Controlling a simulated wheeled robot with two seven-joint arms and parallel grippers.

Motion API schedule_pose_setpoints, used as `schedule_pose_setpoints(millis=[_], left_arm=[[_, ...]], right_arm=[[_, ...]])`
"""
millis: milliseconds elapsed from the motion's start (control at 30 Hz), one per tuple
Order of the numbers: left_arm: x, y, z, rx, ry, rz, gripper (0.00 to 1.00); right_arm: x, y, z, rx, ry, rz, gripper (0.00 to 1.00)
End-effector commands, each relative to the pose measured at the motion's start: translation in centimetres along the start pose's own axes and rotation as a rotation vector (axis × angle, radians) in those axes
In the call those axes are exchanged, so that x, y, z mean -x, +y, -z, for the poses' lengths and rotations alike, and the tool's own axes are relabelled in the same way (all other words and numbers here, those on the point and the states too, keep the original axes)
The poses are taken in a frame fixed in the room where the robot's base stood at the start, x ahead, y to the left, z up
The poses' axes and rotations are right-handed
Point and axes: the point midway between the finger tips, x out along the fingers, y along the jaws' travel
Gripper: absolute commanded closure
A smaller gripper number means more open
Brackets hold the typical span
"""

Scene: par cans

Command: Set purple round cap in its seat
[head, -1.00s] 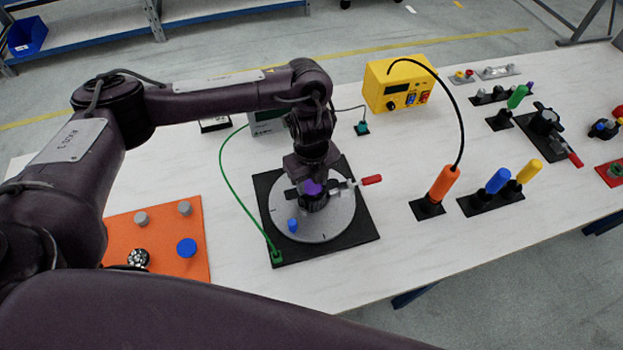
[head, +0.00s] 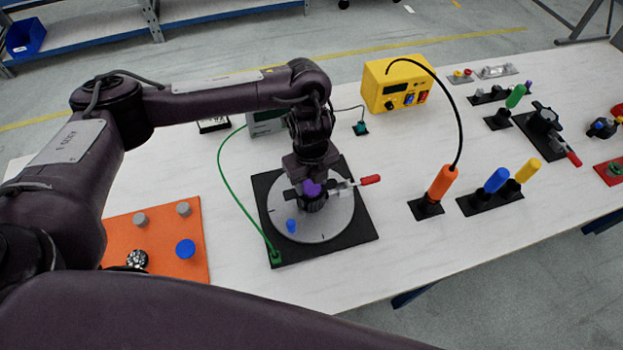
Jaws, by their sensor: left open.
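The purple round cap (head: 311,188) shows at the middle of the round grey plate (head: 322,228), which sits on a black square base (head: 352,241). My left gripper (head: 312,198) points down over the plate, around or just above the cap; it is open. The cap seems to rest on or in a dark holder at the plate's centre, but the gripper hides much of it, and I cannot tell whether it is fully seated. My right gripper is not in view.
A red-handled clamp (head: 370,180) and a small blue peg (head: 291,226) are on the round plate. A green cable (head: 236,194) runs beside it. An orange mat (head: 168,224) with caps lies left. Orange (head: 442,184), blue (head: 497,179) and yellow (head: 527,171) handles stand right.

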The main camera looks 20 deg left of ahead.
Motion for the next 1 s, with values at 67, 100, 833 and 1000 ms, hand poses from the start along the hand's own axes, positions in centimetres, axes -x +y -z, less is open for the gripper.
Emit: schedule_pose_setpoints(millis=[67,100,833,1000], left_arm=[[-0.6,0.5,0.3,-0.003,0.008,-0.015,0.52],[-0.6,0.5,0.3,-0.003,0.008,-0.015,0.47],[1.3,0.4,0.1,-0.002,0.002,-0.012,0.29],[4.5,0.0,0.0,-0.003,-0.002,-0.003,0.29]], right_arm=[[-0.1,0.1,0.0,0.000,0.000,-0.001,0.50],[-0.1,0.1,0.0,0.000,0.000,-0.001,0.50],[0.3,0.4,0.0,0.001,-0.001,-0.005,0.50],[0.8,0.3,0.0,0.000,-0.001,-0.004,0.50]])
